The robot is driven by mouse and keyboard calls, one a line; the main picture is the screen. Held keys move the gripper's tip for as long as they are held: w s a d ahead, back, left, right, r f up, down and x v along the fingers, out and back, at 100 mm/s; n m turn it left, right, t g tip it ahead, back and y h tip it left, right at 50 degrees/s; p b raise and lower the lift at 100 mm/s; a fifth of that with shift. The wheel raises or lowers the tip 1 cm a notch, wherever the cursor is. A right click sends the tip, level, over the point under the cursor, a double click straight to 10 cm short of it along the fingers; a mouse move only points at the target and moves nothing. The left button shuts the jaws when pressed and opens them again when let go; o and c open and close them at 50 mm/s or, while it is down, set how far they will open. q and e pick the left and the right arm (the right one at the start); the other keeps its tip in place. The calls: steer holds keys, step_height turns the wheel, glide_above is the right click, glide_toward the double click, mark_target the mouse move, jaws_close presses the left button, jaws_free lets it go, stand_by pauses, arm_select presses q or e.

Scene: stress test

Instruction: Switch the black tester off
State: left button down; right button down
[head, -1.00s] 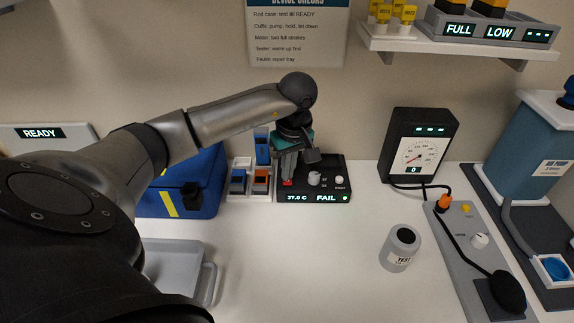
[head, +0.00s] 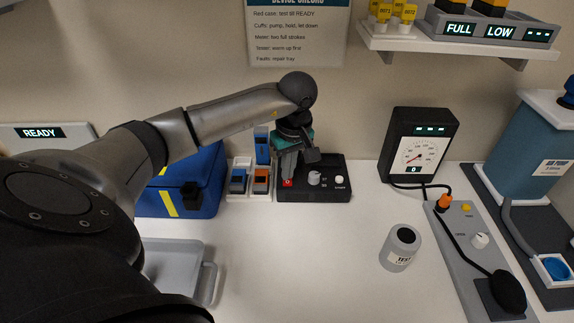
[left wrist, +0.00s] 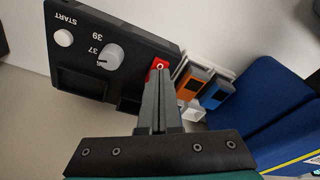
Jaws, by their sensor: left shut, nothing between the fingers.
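The black tester (head: 328,192) stands on the white bench in the middle of the head view. Its front display is dark now. It has a white START button (head: 339,180), a white dial (head: 314,178) and a red switch (head: 287,183) at its left. In the left wrist view the tester (left wrist: 113,25) shows its dial (left wrist: 110,56) and the red switch (left wrist: 157,66). My left gripper (head: 288,176) is shut and empty, pointing down with its fingertips at the red switch. The fingertips (left wrist: 159,74) partly cover the switch, and I cannot tell whether they touch it. My right gripper is not in view.
Orange and blue devices in a white rack (head: 236,196) stand just left of the tester, with a blue case (head: 207,190) beyond. A gauge unit (head: 414,147) stands to the right. A grey TEST cylinder (head: 399,253) and a grey tray (head: 172,262) are nearer. The bench between them is clear.

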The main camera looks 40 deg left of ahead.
mark_target(288, 182)
arm_select(q)
step_height(288, 182, up, 6)
steer(key=p, duration=0.4)
stand_by(0.6)
